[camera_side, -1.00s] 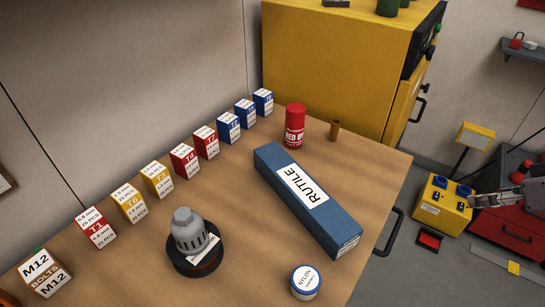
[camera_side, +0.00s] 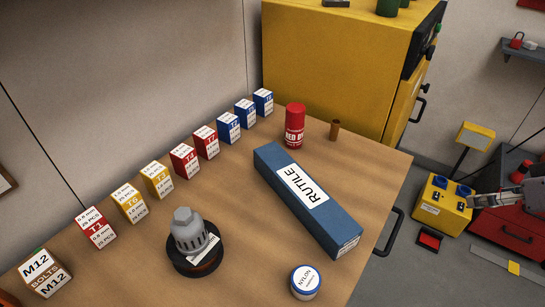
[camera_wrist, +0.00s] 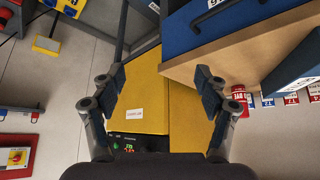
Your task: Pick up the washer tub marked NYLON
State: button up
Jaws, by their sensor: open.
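The NYLON washer tub (camera_side: 306,281) is a small round tub with a blue rim and a white lid label. It stands upright near the front edge of the wooden bench (camera_side: 125,265) in the side view. I cannot make it out in the wrist view. My gripper (camera_wrist: 160,86) is open in the wrist view, with nothing between its two dark fingers. It is away from the tub, with a yellow cabinet (camera_wrist: 138,95) and the floor beyond the fingers.
The long blue RUTILE box (camera_side: 308,200) lies behind the tub. A red can (camera_side: 294,126) and several small labelled boxes (camera_side: 184,161) stand farther back. Bare bench surrounds the tub.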

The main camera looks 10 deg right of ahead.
jog(key=n+g+y, duration=0.2)
jog(key=n+g, duration=0.5)
jog(key=n, duration=1.1)
send_near(307, 278)
jog(key=shift+a+f, duration=0.1)
jog(key=shift+f, duration=0.05)
jog(key=shift+w+a+f, duration=0.1)
jog(key=shift+a+f, duration=0.15)
jog(key=shift+f, duration=1.4)
jog(key=shift+s+a+f, duration=0.1)
jog(key=shift+a+f, duration=0.2)
jog(key=shift+f, duration=1.4)
jog(key=shift+w+a+f, duration=0.1)
jog(key=shift+a+f, duration=0.15)
jog(key=shift+f, duration=1.4)
jog(key=shift+c, duration=0.3)
jog(key=c, duration=1.2)
